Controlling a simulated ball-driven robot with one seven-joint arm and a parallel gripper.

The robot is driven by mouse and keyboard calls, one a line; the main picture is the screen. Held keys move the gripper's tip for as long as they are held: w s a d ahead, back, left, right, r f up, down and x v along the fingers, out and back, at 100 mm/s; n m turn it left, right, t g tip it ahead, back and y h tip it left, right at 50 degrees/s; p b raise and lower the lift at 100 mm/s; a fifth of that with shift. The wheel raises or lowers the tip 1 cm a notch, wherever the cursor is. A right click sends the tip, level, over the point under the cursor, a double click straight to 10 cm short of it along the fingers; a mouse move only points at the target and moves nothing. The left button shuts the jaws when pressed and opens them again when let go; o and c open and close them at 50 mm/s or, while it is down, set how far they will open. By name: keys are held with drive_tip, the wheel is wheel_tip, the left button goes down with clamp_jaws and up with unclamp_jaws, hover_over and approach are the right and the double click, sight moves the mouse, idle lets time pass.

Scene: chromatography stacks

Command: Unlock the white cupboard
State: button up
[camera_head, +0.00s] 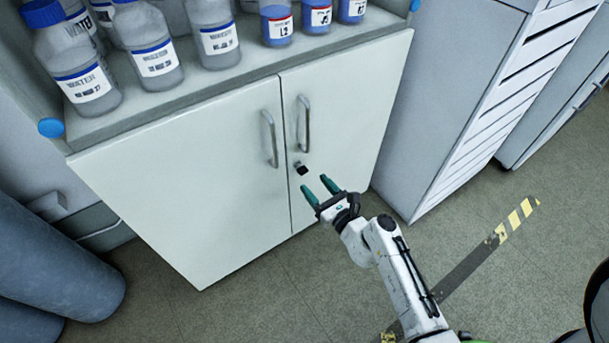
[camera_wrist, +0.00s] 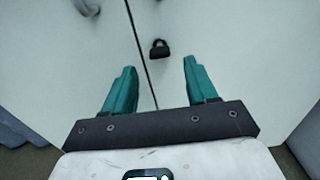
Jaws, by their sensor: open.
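The white cupboard (camera_head: 200,190) stands ahead with both doors shut and two vertical metal handles near the middle seam. A small black lock (camera_head: 301,169) sits on the right door, just below the handles and beside the seam. In the wrist view the lock (camera_wrist: 159,48) shows as a small dark padlock-like shape, right of the seam. My gripper (camera_head: 321,185) is open and empty, with teal fingers pointing at the doors, a little below and right of the lock. In the wrist view my gripper (camera_wrist: 160,88) has its fingers apart, and the lock appears beyond and between their tips.
Several bottles (camera_head: 155,50) with white labels stand on the cupboard top. A grey drawer unit (camera_head: 470,90) stands close on the right. Dark blue-grey cylinders (camera_head: 50,265) are at the lower left. The floor (camera_head: 270,300) before the cupboard is clear, with a yellow-striped strip.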

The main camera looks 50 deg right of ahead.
sight(305, 173)
drive_tip(key=shift+x, duration=2.8)
drive_tip(key=shift+f, duration=0.1)
drive_tip(key=c, duration=1.1)
